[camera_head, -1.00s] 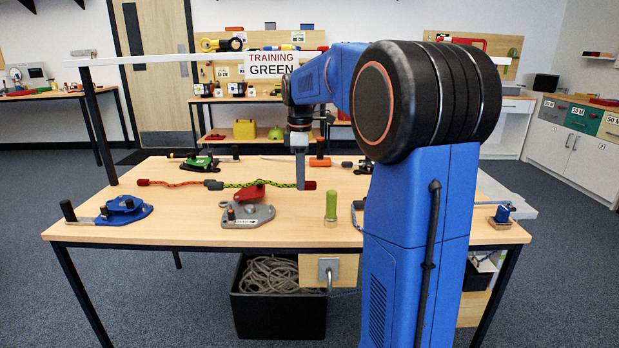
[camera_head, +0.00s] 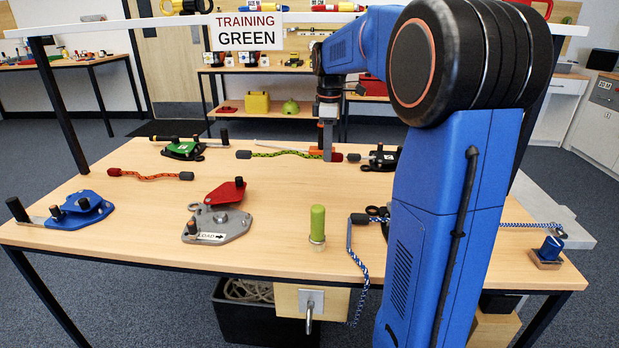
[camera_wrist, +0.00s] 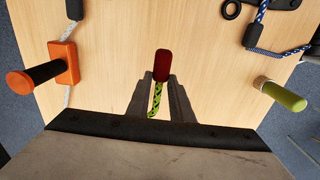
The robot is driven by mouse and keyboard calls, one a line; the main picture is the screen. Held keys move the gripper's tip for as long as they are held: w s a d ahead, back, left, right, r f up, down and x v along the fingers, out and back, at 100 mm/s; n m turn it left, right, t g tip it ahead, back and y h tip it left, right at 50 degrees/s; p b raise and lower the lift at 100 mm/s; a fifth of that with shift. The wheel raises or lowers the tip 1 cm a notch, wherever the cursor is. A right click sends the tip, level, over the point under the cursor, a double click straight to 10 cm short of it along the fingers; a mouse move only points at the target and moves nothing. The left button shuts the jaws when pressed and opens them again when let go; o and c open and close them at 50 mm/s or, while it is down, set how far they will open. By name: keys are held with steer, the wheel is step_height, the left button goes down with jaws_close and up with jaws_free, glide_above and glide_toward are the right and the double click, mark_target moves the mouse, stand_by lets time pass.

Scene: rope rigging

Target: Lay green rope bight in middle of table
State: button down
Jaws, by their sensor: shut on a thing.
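The green rope (camera_head: 285,153) is thin, with black flecks, a black end on the left and a dark red end (camera_head: 337,157) on the right. It stretches across the back part of the table (camera_head: 270,185). My gripper (camera_head: 327,157) is shut on the rope close to its red end. In the wrist view my gripper (camera_wrist: 158,84) has the green rope (camera_wrist: 155,99) between its fingers, with the red end (camera_wrist: 162,65) sticking out past the tips. Whether the rope touches the table is unclear. Most of its length is hidden in the wrist view.
An orange piece with a black handle (camera_wrist: 60,66) is beside my gripper. A red rope (camera_head: 150,176), a grey-and-red pulley plate (camera_head: 218,222), a blue fitting (camera_head: 80,208) and a green-handled post (camera_head: 317,226) stand around. The table's middle is mostly clear.

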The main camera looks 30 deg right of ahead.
step_height(320, 180, down, 9)
steer(key=shift+r, duration=0.15)
steer(key=c, duration=1.6)
jaws_free()
steer(key=shift+o, duration=0.2)
steer(key=shift+r, duration=3.75)
